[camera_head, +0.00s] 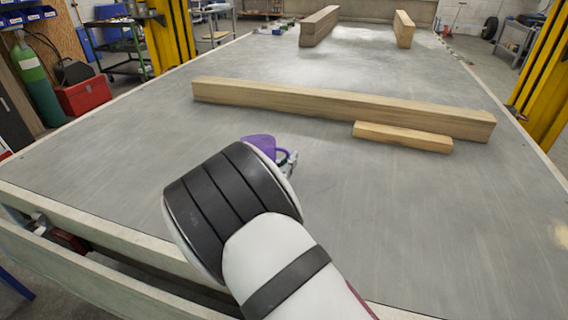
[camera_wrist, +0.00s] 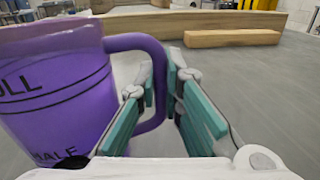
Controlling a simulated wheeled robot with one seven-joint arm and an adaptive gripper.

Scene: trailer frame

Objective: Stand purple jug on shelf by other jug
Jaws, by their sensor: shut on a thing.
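The purple jug (camera_wrist: 60,85) fills the left of the wrist view, upright, with dark lettering and level lines on its side. Its handle (camera_wrist: 152,80) runs down between the teal-padded fingers of my gripper (camera_wrist: 150,108), which is shut on it. In the head view a small part of the jug (camera_head: 260,143) shows beyond my arm, above the grey trailer bed (camera_head: 390,210); the rest is hidden. My gripper (camera_head: 288,160) is mostly hidden behind my wrist there. I cannot tell whether the jug touches the bed. I see no other jug.
A long wooden beam (camera_head: 340,108) lies across the bed beyond the jug, with a short block (camera_head: 402,137) before its right end. Two more beams (camera_head: 319,26) (camera_head: 404,30) lie farther back. Yellow posts (camera_head: 168,38) flank the trailer. A blue-shelved rack stands far left.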

